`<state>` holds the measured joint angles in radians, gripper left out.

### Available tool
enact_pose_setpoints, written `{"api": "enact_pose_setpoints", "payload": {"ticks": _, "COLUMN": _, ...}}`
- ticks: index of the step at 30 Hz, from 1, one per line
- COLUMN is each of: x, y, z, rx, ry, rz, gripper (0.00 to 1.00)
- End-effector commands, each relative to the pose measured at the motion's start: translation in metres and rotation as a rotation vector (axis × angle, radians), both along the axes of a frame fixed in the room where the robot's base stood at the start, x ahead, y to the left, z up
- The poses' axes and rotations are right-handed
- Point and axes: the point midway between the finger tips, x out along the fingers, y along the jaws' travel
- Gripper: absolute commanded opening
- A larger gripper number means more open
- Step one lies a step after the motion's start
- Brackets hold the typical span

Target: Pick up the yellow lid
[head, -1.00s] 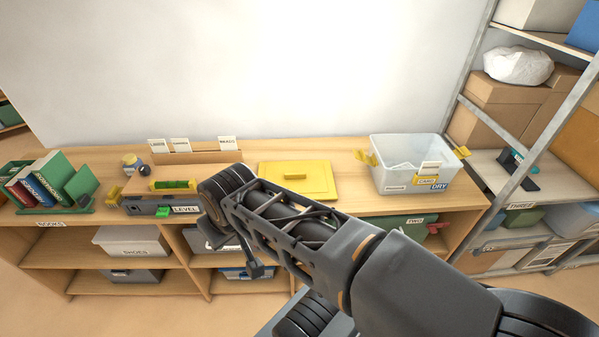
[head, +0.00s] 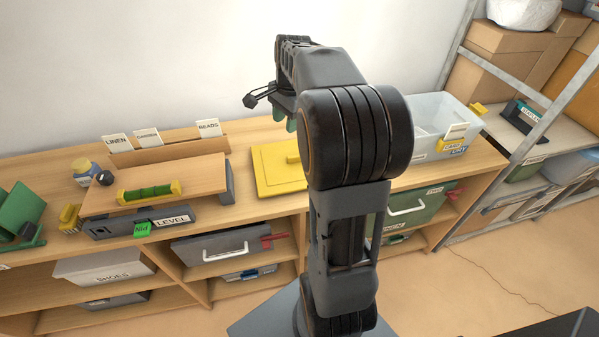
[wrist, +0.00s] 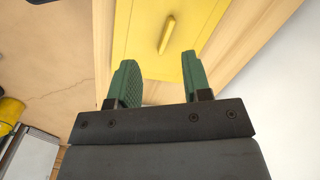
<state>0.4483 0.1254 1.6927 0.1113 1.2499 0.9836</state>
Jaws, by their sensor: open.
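The yellow lid (head: 277,171) lies flat on the wooden shelf top, left of the clear bin. My raised arm hides its right part in the head view. In the wrist view the lid (wrist: 205,40) fills the upper middle, with a raised bar handle (wrist: 167,34) on it. My gripper (wrist: 157,72) is open and empty, its two green fingers apart. The fingertips point toward the lid and are apart from its handle. In the head view my gripper (head: 291,118) shows only partly behind my arm, above the shelf top near the lid.
A clear bin (head: 438,116) labelled DRY stands right of the lid. Left of it are a level on a stand (head: 150,192) and a wooden card box (head: 168,150) with label cards. A white wall (head: 150,60) rises behind. A metal rack (head: 491,150) stands at the right.

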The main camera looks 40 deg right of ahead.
Motion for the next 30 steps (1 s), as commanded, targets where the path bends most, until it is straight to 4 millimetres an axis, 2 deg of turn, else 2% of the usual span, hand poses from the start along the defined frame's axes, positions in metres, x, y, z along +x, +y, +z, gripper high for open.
{"api": "enact_pose_setpoints", "payload": {"ticks": 1, "x": 0.007, "y": -0.021, "z": -0.020, "rx": 0.026, "ry": 0.025, "rz": -0.107, "gripper": 0.45}}
{"api": "enact_pose_setpoints", "payload": {"ticks": 3, "x": 0.014, "y": -0.043, "z": -0.032, "rx": 0.056, "ry": 0.050, "rz": -0.234, "gripper": 0.45}}
{"api": "enact_pose_setpoints", "payload": {"ticks": 6, "x": 0.020, "y": -0.065, "z": -0.045, "rx": 0.090, "ry": 0.079, "rz": -0.368, "gripper": 0.45}}
{"api": "enact_pose_setpoints", "payload": {"ticks": 9, "x": 0.023, "y": -0.077, "z": -0.056, "rx": 0.108, "ry": 0.096, "rz": -0.450, "gripper": 0.45}}
{"api": "enact_pose_setpoints", "payload": {"ticks": 13, "x": 0.025, "y": -0.081, "z": -0.077, "rx": 0.119, "ry": 0.108, "rz": -0.491, "gripper": 0.45}}
{"api": "enact_pose_setpoints", "payload": {"ticks": 21, "x": 0.028, "y": -0.074, "z": -0.122, "rx": 0.118, "ry": 0.108, "rz": -0.492, "gripper": 0.45}}
{"api": "enact_pose_setpoints", "payload": {"ticks": 25, "x": 0.029, "y": -0.072, "z": -0.135, "rx": 0.118, "ry": 0.107, "rz": -0.492, "gripper": 0.45}}
{"api": "enact_pose_setpoints", "payload": {"ticks": 30, "x": 0.029, "y": -0.071, "z": -0.142, "rx": 0.117, "ry": 0.105, "rz": -0.491, "gripper": 0.45}}
